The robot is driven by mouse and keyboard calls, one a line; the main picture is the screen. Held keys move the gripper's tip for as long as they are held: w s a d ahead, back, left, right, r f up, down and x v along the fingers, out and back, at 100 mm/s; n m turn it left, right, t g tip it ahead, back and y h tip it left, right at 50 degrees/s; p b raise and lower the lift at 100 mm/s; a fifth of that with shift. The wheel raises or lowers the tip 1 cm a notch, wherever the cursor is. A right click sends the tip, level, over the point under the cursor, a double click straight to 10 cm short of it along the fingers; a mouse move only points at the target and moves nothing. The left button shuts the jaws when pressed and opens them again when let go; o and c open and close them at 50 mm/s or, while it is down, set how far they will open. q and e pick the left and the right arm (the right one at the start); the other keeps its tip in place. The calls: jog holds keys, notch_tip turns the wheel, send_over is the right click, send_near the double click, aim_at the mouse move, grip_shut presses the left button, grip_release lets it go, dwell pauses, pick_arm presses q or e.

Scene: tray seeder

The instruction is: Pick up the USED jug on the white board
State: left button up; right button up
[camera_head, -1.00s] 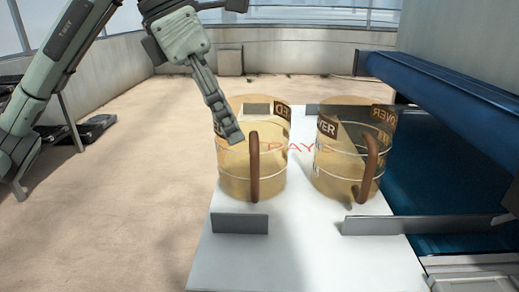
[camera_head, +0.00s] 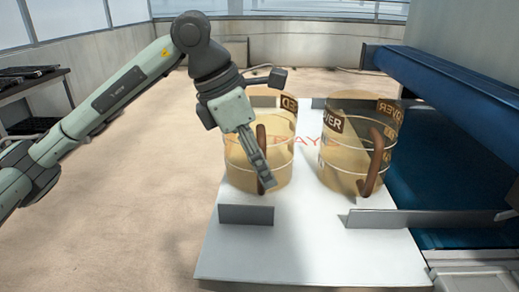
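Two amber, see-through jugs with brown upright handles stand side by side on the white board (camera_head: 310,255). The left jug (camera_head: 235,160) has a dark label at its top right, with only "ED" readable. The right jug (camera_head: 335,172) has dark labels with letters ending in "VER". My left gripper (camera_head: 266,184) points down in front of the left jug and overlaps the lower part of its handle (camera_head: 261,140). Its fingers show edge-on, so I cannot tell their opening or whether they touch the handle. My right gripper is not in view.
Upright grey plates stand on the board, at front left (camera_head: 246,215) and front right (camera_head: 400,218). A blue machine with a roller (camera_head: 440,90) borders the board on the right. A dark rack (camera_head: 35,95) stands far left. The floor left of the board is clear.

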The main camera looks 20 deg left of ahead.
pick_arm(q)
jog(key=shift+c, duration=0.6)
grip_shut()
